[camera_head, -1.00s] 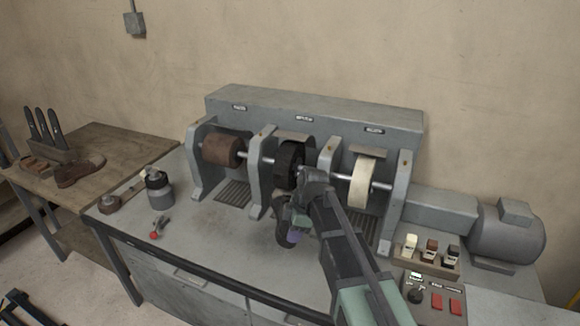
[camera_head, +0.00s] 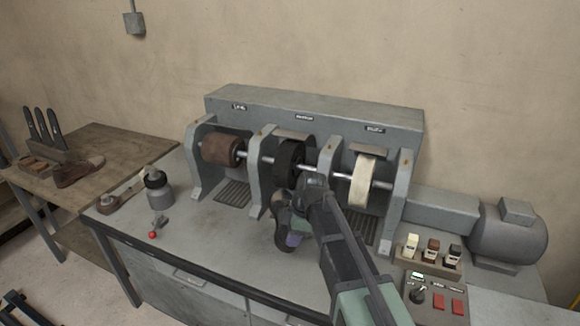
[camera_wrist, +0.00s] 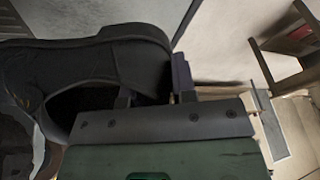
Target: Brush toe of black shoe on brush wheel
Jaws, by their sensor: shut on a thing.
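The black shoe (camera_head: 282,222) is at the end of my arm, in front of the middle of the machine. In the wrist view the black shoe (camera_wrist: 95,62) fills the upper left, with its dark opening facing the camera. My gripper (camera_head: 302,205) is shut on the shoe; in the wrist view its fingers (camera_wrist: 150,98) grip the shoe's edge. The dark brush wheel (camera_head: 291,158) sits on the shaft between two grey supports, just behind the shoe. My wrist partly hides the wheel's lower right, so I cannot tell whether the shoe touches it.
A brown wheel (camera_head: 222,150) is left of the brush wheel and a cream wheel (camera_head: 362,182) is right of it. Grey supports (camera_head: 258,178) stand between them. A brown shoe (camera_head: 78,172) lies on the wooden table.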

